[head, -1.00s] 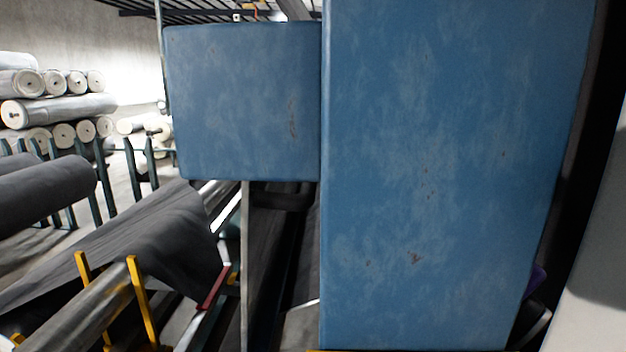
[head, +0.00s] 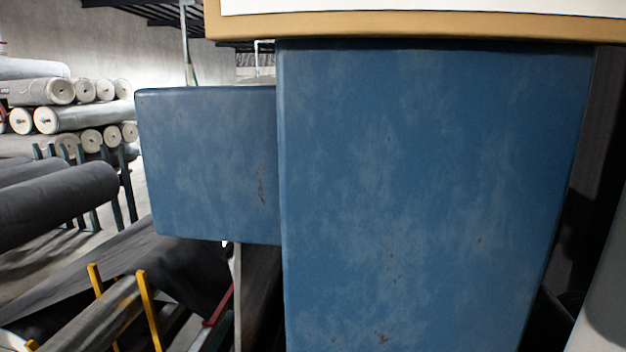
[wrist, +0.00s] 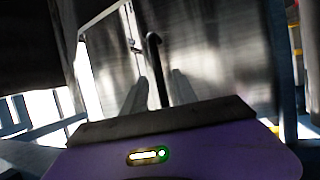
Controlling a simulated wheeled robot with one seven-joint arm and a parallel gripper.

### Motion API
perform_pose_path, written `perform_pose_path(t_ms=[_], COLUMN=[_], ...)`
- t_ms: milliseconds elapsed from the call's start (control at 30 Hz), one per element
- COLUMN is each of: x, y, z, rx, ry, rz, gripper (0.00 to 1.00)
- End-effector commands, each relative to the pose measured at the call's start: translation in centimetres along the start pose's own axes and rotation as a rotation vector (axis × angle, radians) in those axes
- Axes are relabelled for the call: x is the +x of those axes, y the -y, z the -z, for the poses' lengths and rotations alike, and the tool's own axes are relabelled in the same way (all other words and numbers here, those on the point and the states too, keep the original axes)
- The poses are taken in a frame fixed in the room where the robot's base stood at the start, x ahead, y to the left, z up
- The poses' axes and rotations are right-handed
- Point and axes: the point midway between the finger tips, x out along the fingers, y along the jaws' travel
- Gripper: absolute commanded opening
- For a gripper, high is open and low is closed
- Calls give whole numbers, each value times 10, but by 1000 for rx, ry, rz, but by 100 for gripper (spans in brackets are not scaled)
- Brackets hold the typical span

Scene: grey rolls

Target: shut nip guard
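In the wrist view the purple body of my gripper (wrist: 170,150) fills the bottom, with a dark grey bar along its front edge and a lit green-white lamp. A thin black hooked bar (wrist: 153,65) rises in front of the panel, just past the gripper's edge. I cannot tell whether this panel is the nip guard, or whether the gripper touches the bar. In the head view my gripper does not show, and no guard can be clearly made out.
A large blue cabinet (head: 430,190) blocks most of the head view, with a smaller blue box (head: 205,165) at its left and a yellow-edged board (head: 400,25) above. Yellow posts (head: 148,305) and a dark roll stand lower left. Rolls are stacked (head: 85,115) at the far left.

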Motion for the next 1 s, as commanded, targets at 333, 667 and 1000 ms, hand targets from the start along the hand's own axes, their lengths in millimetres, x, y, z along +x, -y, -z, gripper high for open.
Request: perform_pose_path(t_ms=[333, 667, 1000], x=[17, 17, 17], y=[1, 1, 1], z=[0, 0, 0], rx=[0, 0, 1], ry=[1, 1, 1], rz=[0, 0, 1], gripper=[34, 3, 0])
